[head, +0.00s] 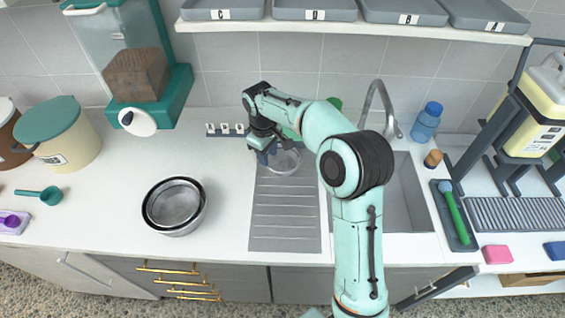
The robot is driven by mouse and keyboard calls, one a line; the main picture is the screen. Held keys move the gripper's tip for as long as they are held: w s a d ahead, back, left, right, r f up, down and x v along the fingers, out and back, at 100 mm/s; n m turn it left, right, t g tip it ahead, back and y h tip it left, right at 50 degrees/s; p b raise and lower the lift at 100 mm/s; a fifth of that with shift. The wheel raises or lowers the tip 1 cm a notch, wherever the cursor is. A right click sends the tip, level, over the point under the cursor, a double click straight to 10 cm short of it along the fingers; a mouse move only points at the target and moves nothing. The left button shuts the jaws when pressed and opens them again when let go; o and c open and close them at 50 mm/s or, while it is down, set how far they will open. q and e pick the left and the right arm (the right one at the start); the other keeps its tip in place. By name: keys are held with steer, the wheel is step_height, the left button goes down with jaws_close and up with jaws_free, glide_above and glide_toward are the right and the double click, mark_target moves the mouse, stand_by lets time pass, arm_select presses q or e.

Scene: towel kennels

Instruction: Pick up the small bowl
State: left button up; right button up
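Two round metal bowls are nested on the counter at centre left; the inner, smaller bowl (173,203) sits inside the larger bowl (178,233). A clear round bowl or dish (285,162) stands at the back of the ribbed drainboard. My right arm reaches up across the sink. My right gripper (264,150) is beside the clear bowl, at its left rim, and far from the metal bowls. Its fingers are small and partly covered, so I cannot tell whether they are open or touch the bowl. My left gripper is not in view.
The sink (408,195) is right of the drainboard (285,222), with a tap (379,100) behind. A blue bottle (426,122) stands at the back right. A teal-lidded canister (66,140) and a teal scoop (47,195) are at the left. Counter around the metal bowls is clear.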

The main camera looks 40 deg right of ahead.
glide_above(271, 167)
steer(key=s+a, duration=0.2)
steer(key=s, duration=0.1)
step_height(271, 167, down, 8)
steer(key=shift+s+r, duration=0.1)
jaws_close()
